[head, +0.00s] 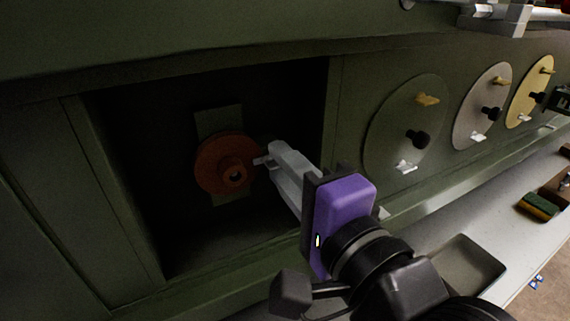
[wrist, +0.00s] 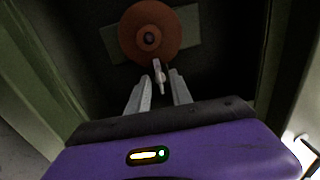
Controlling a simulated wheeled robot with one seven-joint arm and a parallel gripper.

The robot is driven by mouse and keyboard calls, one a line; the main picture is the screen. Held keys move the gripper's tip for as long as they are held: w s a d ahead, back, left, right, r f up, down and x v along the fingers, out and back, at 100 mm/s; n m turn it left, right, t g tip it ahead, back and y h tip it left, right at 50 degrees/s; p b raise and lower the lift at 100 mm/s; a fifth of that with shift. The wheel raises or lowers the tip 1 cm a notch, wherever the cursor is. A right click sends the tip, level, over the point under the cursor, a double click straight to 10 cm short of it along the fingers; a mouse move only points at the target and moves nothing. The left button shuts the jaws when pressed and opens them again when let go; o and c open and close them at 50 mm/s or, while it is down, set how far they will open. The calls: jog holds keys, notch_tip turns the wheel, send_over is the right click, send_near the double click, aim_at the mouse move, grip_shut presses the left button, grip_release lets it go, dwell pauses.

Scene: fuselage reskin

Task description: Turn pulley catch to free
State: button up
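An orange-brown pulley (head: 226,165) is mounted on a green plate inside a dark recess. It also shows at the top of the wrist view (wrist: 151,32). The pulley catch, a small light grey lever (wrist: 159,76), sits at the pulley's lower edge in the wrist view. In the head view it is a small pale piece (head: 261,160) at the pulley's right side, partly hidden by my gripper. My gripper (wrist: 160,80) reaches into the recess with its two grey fingers apart, one on each side of the catch. A narrow gap seems to show between the fingers and the catch.
The recess has a green frame (head: 110,190) around it. To the right are a green disc (head: 385,130), a grey disc (head: 470,125) and a yellow disc (head: 520,100) with small handles. A shelf below holds a grey tray (head: 462,262) and a green-and-yellow block (head: 538,207).

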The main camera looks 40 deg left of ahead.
grip_shut()
jog(key=shift+n, duration=0.3)
jog(key=n+b, duration=0.3)
jog(key=n, duration=1.4)
jog(key=shift+f, duration=0.1)
dwell(0.7)
